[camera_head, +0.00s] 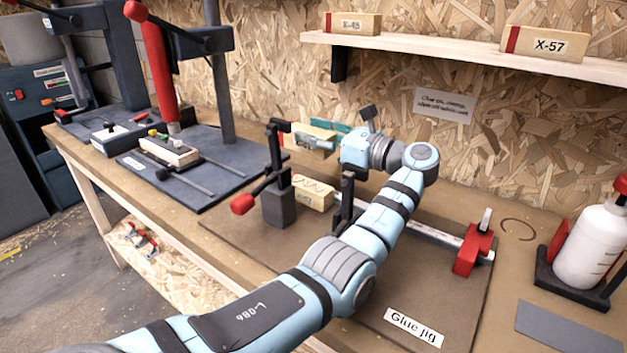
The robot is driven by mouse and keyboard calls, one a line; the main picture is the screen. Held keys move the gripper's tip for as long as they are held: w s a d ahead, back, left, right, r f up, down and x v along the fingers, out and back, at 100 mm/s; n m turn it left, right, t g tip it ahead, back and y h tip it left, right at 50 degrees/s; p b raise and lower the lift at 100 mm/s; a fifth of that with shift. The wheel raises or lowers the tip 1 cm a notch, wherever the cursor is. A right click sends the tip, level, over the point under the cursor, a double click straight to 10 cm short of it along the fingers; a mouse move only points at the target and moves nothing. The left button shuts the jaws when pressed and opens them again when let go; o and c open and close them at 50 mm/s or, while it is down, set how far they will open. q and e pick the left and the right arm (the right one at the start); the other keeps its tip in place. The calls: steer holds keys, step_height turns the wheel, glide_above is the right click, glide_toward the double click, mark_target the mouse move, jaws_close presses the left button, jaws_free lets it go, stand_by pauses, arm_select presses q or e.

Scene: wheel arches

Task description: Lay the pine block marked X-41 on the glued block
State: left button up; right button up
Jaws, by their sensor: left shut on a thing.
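My left arm reaches in from the bottom left, and its gripper (312,142) is shut on a pine block (298,131). The block has a red band at its left end; its marking cannot be read from here. It is held in the air above the glued block (312,192), with a visible gap between them. The glued block lies in the glue jig (465,300), with a pale zigzag of glue on it. It sits between a dark clamp post on the left and a dark upright on the right, which partly hides its end. My right gripper is not in view.
A shelf (440,46) above carries blocks marked X-45 (352,24) and X-57 (545,44). A red-handled clamp (278,180) stands close by the held block. A red bar-clamp end (472,250) and a white bottle (588,245) are at right. A press (175,150) stands left.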

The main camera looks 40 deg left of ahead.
arm_select(q)
step_height(320, 180, down, 8)
steer(key=shift+f+b, duration=0.2)
steer(key=shift+b, duration=0.95)
steer(key=shift+f, duration=0.2)
steer(key=shift+r, duration=0.1)
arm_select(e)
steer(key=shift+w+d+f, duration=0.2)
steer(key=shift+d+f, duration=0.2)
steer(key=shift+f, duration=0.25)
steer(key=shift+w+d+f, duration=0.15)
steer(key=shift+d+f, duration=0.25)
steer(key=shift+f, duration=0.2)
arm_select(q)
steer(key=o, duration=1.2)
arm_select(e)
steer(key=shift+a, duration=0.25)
